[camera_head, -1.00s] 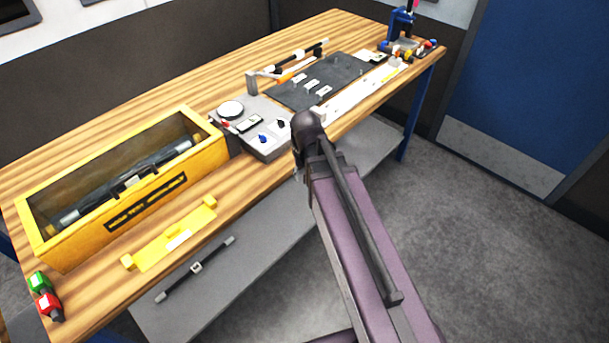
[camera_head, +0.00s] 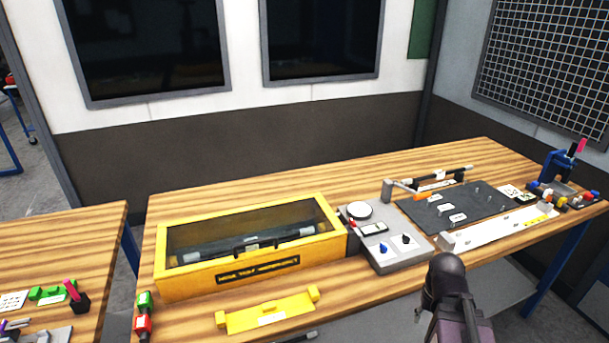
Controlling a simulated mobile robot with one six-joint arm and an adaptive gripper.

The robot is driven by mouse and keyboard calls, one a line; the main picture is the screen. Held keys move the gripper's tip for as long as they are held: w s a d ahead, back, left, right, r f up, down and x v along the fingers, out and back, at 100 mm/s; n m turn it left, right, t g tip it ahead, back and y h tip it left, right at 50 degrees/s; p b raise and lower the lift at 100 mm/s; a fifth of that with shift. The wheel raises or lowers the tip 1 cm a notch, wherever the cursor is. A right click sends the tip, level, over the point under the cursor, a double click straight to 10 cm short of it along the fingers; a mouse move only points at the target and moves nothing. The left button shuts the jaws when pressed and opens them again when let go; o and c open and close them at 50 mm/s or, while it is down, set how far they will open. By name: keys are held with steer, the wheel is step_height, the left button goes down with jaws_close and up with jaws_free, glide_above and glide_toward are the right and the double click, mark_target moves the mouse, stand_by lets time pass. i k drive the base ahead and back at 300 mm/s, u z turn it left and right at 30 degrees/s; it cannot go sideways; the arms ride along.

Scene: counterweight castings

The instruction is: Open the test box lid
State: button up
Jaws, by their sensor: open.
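The test box (camera_head: 165,262) is a long yellow box on the wooden workbench, left of the middle. Its dark see-through lid (camera_head: 222,237) has a yellow frame and looks shut, lying over the top. A small dark handle (camera_head: 260,245) sits at the lid's front edge. A dark rod with lighter ends shows through the lid. My arm (camera_head: 452,290) rises at the bottom, right of the box and apart from it. Its dark rounded joint is what shows; my gripper itself is not seen.
A grey control panel (camera_head: 395,262) with knobs stands right of the box. A yellow bracket (camera_head: 265,314) lies in front of it. Green (camera_head: 144,301) and red (camera_head: 142,324) pieces sit at the front left corner. A dark mat (camera_head: 425,212) lies further right.

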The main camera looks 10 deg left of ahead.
mark_target(160, 272)
steer(key=u, duration=4.15)
steer(key=i, duration=0.05)
steer(key=z, duration=2.9)
